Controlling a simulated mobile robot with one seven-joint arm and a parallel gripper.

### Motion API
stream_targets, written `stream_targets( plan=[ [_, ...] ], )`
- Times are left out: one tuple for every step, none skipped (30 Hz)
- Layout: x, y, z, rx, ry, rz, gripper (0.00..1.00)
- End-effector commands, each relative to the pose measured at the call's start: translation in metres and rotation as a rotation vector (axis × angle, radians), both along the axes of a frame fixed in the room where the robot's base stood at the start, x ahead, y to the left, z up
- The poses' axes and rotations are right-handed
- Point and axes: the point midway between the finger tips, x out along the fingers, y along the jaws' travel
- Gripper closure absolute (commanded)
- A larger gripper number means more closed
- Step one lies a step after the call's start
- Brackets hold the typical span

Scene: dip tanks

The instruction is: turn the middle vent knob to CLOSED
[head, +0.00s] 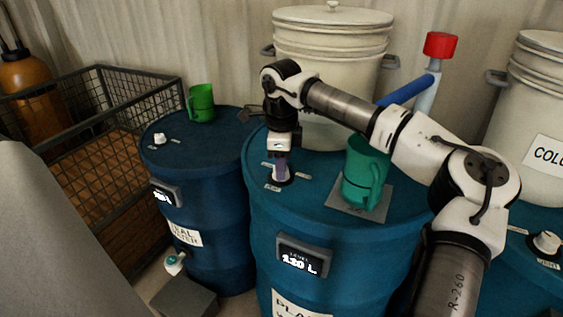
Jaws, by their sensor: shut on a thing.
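The middle blue drum (330,246) fills the centre of the head view. Its vent knob (281,180) is a small white knob with a dark base on the drum's lid, with small label plates around it. My gripper (281,162) points straight down from the arm over this knob and is shut on it. The fingers hide much of the knob, so I cannot tell which label it points to. The label lettering is too small to read.
A green jug (366,174) stands on a grey plate (345,209) right of the knob, under my forearm. A left drum (205,240) carries a green mug (201,103) and another white knob (160,139). A white tank (330,55) stands behind. A wire crate (140,90) is left.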

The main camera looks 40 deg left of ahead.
Motion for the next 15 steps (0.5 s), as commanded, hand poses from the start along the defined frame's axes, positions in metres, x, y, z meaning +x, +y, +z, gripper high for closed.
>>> stream_targets(
  plan=[
    [-0.0001, 0.0009, 0.0014, 0.005, 0.0, 0.028, 0.89],
    [-0.0001, 0.0009, 0.0014, 0.005, 0.0, 0.045, 0.89],
    [0.0001, 0.0009, 0.0014, 0.005, 0.0, 0.066, 0.89],
    [0.0001, 0.0009, 0.0014, 0.005, 0.0, 0.082, 0.89],
    [0.0, 0.001, 0.0014, 0.005, 0.0, 0.094, 0.89],
    [0.0, 0.001, 0.0013, 0.005, 0.0, 0.112, 0.89],
    [0.0001, 0.0009, 0.0013, 0.004, -0.001, 0.122, 0.89],
    [0.0, 0.001, 0.0013, 0.005, 0.0, 0.132, 0.89],
    [0.0, 0.001, 0.0013, 0.005, 0.0, 0.144, 0.89],
    [0.0, 0.001, 0.0013, 0.005, 0.0, 0.151, 0.89],
    [0.0, 0.001, 0.0013, 0.005, 0.0, 0.158, 0.89],
    [0.0, 0.001, 0.0013, 0.005, 0.0, 0.165, 0.89],
    [0.0001, 0.001, 0.0013, 0.005, 0.0, 0.17, 0.89],
    [0.0001, 0.001, 0.0012, 0.005, 0.0, 0.174, 0.89],
    [0.0001, 0.001, 0.0013, 0.005, 0.0, 0.178, 0.89]
  ],
)
